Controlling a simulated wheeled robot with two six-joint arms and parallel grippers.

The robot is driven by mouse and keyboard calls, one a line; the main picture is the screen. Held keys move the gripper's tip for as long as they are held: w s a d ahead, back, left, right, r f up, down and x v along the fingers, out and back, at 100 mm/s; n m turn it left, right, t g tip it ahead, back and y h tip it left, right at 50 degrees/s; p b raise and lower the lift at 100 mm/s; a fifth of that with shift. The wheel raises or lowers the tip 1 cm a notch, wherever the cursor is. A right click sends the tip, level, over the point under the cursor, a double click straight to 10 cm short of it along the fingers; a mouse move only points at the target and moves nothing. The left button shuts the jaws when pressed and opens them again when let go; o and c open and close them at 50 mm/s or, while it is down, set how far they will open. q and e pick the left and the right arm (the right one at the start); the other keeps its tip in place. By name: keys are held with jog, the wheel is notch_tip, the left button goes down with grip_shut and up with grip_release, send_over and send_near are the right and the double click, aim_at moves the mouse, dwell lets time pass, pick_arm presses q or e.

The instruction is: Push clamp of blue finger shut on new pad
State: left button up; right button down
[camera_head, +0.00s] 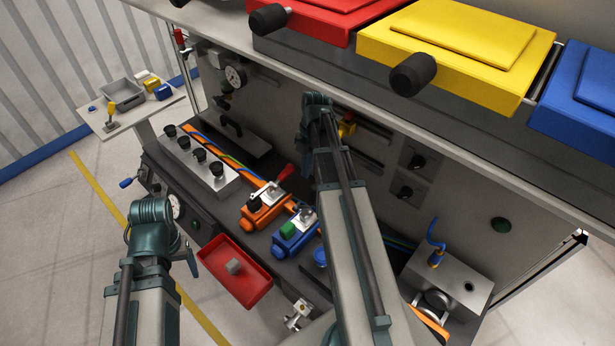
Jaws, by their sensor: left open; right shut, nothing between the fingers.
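The blue finger (284,244) lies on the dark bench of the unit, with a green pad (288,229) on top. A metal clamp piece (307,216) stands at its far end; its lever is not clearly visible, and I cannot tell how far it is closed. My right arm passes just right of the blue finger and hides part of that area. My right gripper (302,137) is small and partly hidden at the arm's far end, beyond the blue finger, shut and empty. My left gripper (190,262) is open and empty, left of the red tray.
The orange finger (254,216) with a raised red lever (285,173) sits beside the blue one. A red tray (248,285) holds a grey block (233,267). A metal block (455,278) stands at the right.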

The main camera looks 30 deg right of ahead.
aim_at(312, 192)
jog(key=f+b, duration=0.3)
jog(key=a+f+b, duration=0.1)
jog(key=f+b, duration=0.5)
jog(key=shift+s+a+f, duration=0.25)
jog(key=shift+f, duration=0.15)
jog(key=d, duration=0.1)
jog(key=w+d+f+b, duration=0.1)
jog(key=d, duration=0.1)
jog(key=shift+f+b, duration=0.15)
jog(key=shift+b, duration=0.15)
jog(key=shift+d, duration=0.25)
jog(key=shift+w+d+f, duration=0.15)
jog(key=shift+w+d, duration=0.1)
jog(key=shift+d, duration=0.45)
